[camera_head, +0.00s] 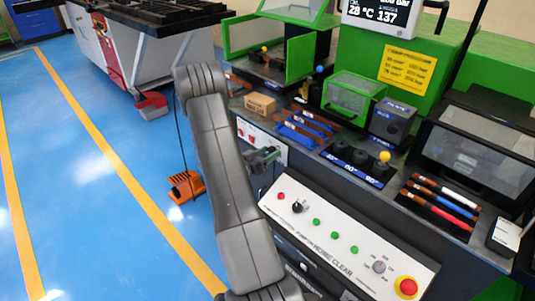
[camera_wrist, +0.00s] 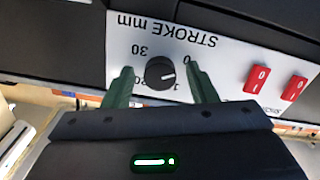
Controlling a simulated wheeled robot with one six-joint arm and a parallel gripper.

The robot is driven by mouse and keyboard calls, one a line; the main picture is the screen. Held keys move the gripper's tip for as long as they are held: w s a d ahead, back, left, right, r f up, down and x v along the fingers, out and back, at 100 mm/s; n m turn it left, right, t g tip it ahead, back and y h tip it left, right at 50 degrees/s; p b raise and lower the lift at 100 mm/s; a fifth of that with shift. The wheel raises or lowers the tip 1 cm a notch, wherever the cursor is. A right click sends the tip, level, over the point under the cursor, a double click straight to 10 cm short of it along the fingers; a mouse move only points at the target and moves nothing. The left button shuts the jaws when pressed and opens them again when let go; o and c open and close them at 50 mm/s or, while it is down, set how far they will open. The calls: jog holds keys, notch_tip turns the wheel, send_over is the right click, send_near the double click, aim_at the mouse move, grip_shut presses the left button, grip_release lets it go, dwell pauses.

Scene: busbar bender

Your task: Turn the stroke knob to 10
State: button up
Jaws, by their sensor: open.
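The stroke knob (camera_wrist: 160,73) is a round black dial on a white panel marked "STROKE mm" (camera_wrist: 160,30), seen upside down in the wrist view. A short white pointer line on the knob points to the right in that view. A "30" shows above left of the knob; other numerals below it are partly hidden by my gripper. My gripper (camera_wrist: 160,68) is open, its two green fingers on either side of the knob with gaps visible. In the head view my gripper (camera_head: 264,158) is at the machine's front, and the knob is hidden there.
Two red rocker switches (camera_wrist: 275,83) sit right of the knob. In the head view, a sloped control panel (camera_head: 330,238) with buttons and a red emergency stop (camera_head: 407,287) stands right of my arm. An orange foot pedal (camera_head: 186,186) lies on the blue floor.

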jog(key=c, duration=1)
jog(key=shift+f+m+b, duration=0.1)
jog(key=shift+m+b, duration=0.2)
jog(key=shift+b, duration=0.15)
jog(key=m+b, duration=0.1)
jog(key=b, duration=0.1)
jog(key=m+b, duration=0.1)
jog(key=b, duration=0.1)
jog(key=shift+f+m, duration=0.2)
jog(key=shift+m, duration=0.1)
jog(key=m+b, duration=0.4)
jog(key=b, duration=0.1)
jog(key=m+b, duration=0.5)
jog(key=shift+b, duration=0.35)
jog(key=m+b, duration=0.3)
jog(key=shift+r+b, duration=0.2)
jog(key=shift+b, duration=0.2)
jog(key=shift+r+m, duration=0.1)
jog(key=shift+m, duration=0.3)
